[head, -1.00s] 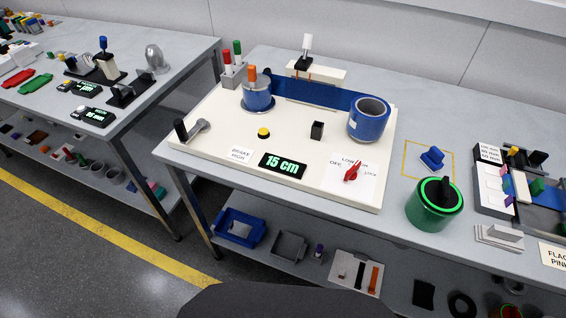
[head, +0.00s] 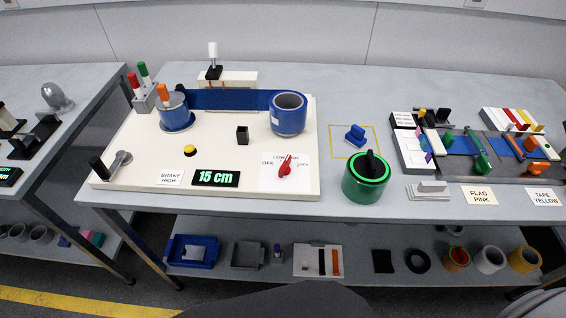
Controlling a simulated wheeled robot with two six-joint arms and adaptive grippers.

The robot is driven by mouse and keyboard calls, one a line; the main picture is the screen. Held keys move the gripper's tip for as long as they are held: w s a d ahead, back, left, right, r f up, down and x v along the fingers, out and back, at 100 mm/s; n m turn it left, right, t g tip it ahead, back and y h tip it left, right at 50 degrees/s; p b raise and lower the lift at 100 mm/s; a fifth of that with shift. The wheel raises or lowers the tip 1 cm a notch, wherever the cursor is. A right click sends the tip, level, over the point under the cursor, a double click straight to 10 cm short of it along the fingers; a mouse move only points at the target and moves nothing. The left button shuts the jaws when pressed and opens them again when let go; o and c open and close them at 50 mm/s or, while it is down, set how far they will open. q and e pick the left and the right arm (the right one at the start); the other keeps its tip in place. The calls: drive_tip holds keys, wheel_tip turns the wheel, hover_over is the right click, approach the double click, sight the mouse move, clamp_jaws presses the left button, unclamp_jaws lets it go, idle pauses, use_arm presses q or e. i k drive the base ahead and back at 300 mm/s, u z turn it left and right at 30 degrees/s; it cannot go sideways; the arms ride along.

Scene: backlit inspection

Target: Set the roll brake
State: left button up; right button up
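A red pointer knob (head: 286,167) sits on a white dial plate at the front right of a cream board (head: 225,150). Small words around the dial include LOW and OFF; the knob is tilted, and I cannot tell which word it points to. A white card (head: 169,176) reads BRAKE HIGH. A black display (head: 215,178) beside it shows 15 cm in green. A blue web (head: 235,99) runs between a left roll (head: 176,115) and a right blue roll (head: 288,114). Neither of my grippers is in view.
The board also carries a yellow button (head: 190,151), a black square post (head: 242,135) and a crank handle (head: 119,163). A shelf below holds bins.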

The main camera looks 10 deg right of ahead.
sight(285, 170)
drive_tip(key=z, duration=0.95)
drive_tip(key=k, duration=0.5)
drive_tip(key=z, duration=0.85)
